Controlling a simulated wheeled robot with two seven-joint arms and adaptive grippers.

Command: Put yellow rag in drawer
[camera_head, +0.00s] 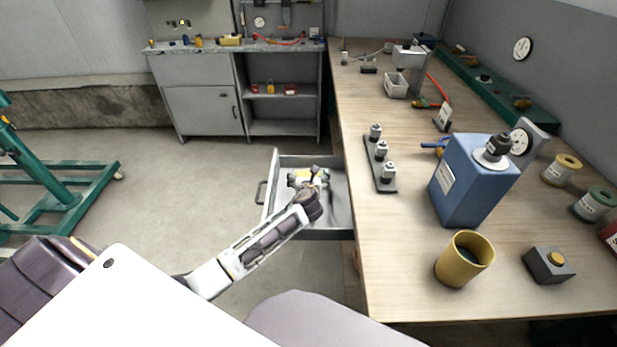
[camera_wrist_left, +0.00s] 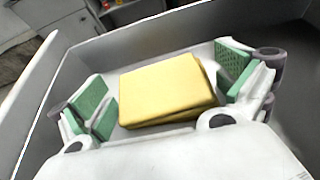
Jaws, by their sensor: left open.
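The yellow rag (camera_wrist_left: 168,88) is a folded stack lying inside the open drawer (camera_head: 338,211). In the left wrist view it sits between the green-padded fingers of my left gripper (camera_wrist_left: 165,98), with gaps visible on both sides. In the head view my left gripper (camera_head: 312,178) reaches into the drawer from the front left and is open. There the rag (camera_head: 300,173) shows only as a small yellow patch, mostly hidden by the gripper. The drawer's grey walls (camera_wrist_left: 265,12) surround the rag in the wrist view. My right gripper is not in view.
The wooden workbench (camera_head: 410,290) stands right of the drawer. It holds a blue canister (camera_head: 462,185), a yellow cup (camera_head: 463,260), a rack of small fittings (camera_head: 380,165) and a button box (camera_head: 547,266). A grey cabinet (camera_head: 200,110) stands behind.

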